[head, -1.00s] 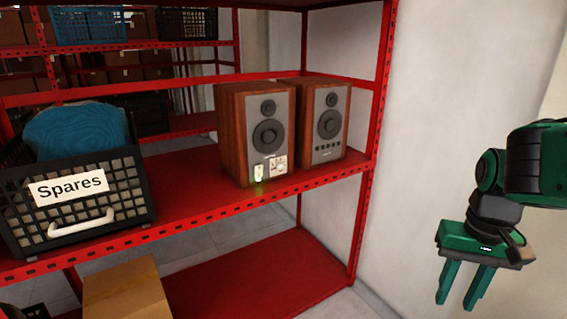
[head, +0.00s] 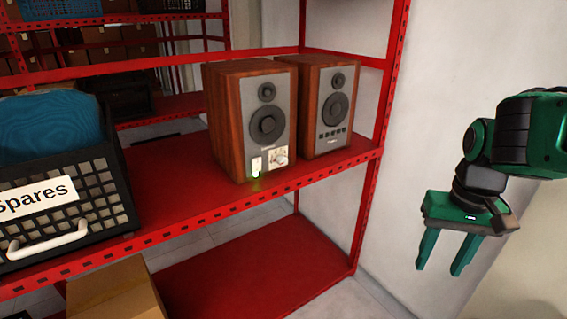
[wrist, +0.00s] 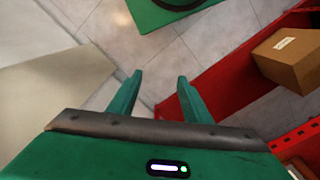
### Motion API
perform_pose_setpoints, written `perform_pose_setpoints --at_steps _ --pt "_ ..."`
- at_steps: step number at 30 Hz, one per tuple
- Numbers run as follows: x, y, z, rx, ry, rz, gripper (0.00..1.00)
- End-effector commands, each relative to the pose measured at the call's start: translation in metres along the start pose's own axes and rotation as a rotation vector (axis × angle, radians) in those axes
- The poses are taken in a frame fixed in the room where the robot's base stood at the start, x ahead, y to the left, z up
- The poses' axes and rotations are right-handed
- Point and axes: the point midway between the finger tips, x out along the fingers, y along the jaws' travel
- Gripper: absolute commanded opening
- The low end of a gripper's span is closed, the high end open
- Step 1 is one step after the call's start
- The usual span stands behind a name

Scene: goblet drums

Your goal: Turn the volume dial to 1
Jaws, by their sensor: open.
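Two wooden speakers with grey fronts stand side by side on the red shelf (head: 170,205) in the head view. The left speaker (head: 222,125) has a small panel low on its front, with a round light knob (head: 281,160) that looks like the volume dial. The dial's setting is too small to read. The right speaker (head: 312,95) has a row of small dark buttons. My gripper (head: 441,270) is open and empty, fingers down, well right of the shelf and apart from the speakers. The wrist view shows its fingers (wrist: 157,95) over the floor.
A black crate (head: 105,215) labelled "Spares" with blue cloth stands left on the same shelf. A cardboard box (head: 115,290) is below it. A red upright post (head: 385,100) stands between the speakers and my gripper. The shelf before the left speaker is clear.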

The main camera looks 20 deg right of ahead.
Motion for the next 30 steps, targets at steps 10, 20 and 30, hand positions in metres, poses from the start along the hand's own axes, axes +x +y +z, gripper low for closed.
perform_pose_setpoints --at_steps 10,20,30 --pt "0.019 -0.088 -0.127 -0.376 0.347 -0.069 0.45" --pt "0.013 -0.244 -0.230 -0.723 0.813 -0.231 0.45" --pt "-0.010 -0.333 -0.260 -0.814 1.131 -0.338 0.45"
